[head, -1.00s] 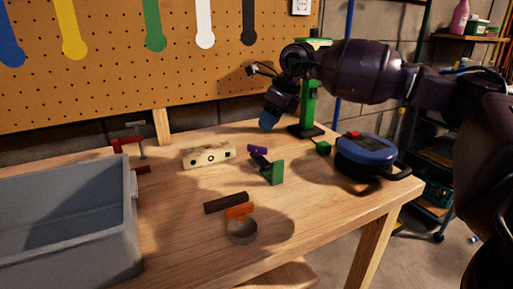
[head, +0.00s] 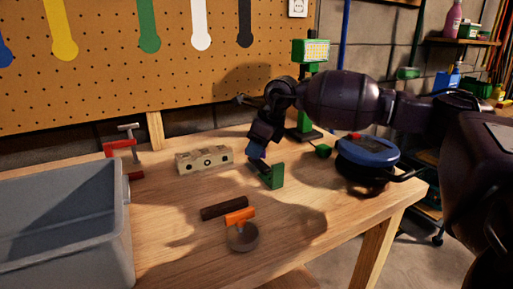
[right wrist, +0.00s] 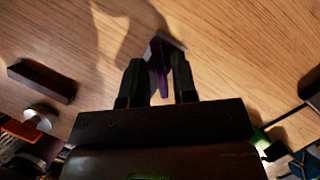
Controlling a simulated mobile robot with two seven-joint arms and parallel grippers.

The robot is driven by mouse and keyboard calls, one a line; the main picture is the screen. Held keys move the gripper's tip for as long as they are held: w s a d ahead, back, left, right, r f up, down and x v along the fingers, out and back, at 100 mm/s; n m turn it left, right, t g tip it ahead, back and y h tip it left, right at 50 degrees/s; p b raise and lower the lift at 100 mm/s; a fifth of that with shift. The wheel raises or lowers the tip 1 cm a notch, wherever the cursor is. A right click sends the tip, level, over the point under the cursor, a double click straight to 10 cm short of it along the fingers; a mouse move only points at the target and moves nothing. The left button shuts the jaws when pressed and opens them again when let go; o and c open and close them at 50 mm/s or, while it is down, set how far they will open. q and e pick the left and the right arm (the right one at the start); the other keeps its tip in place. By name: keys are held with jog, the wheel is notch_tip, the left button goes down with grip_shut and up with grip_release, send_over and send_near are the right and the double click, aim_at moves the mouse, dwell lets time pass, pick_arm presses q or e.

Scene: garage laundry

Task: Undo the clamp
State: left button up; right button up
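A red clamp (head: 122,146) with a grey T-shaped bar stands at the back left of the bench, beside the grey bin. A green bracket-like piece (head: 271,176) with a dark part stands mid-bench; I cannot tell whether it is also a clamp. My right gripper (head: 256,157) is low over the bench just behind this green piece. In the right wrist view, a purple piece (right wrist: 158,72) lies between the fingers of my right gripper (right wrist: 158,65), which look apart, with a narrow gap beside it. My left gripper is not in view.
A grey bin (head: 128,225) fills the left.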

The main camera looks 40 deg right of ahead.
grip_shut()
jog(key=shift+n, duration=0.4)
jog(key=n+g+y, duration=0.1)
jog(key=n, duration=0.2)
jog(key=shift+n, duration=0.6)
jog(key=shift+o, duration=1.1)
grip_release()
jog(key=shift+f, duration=0.1)
jog(key=shift+d+r+y, duration=0.1)
jog(key=shift+r+y, duration=0.15)
jog(key=shift+y, duration=0.05)
pick_arm(q)
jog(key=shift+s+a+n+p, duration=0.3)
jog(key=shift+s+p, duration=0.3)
jog(key=shift+p, duration=0.35)
pick_arm(e)
jog(key=v, duration=1)
jog(key=shift+r, duration=0.2)
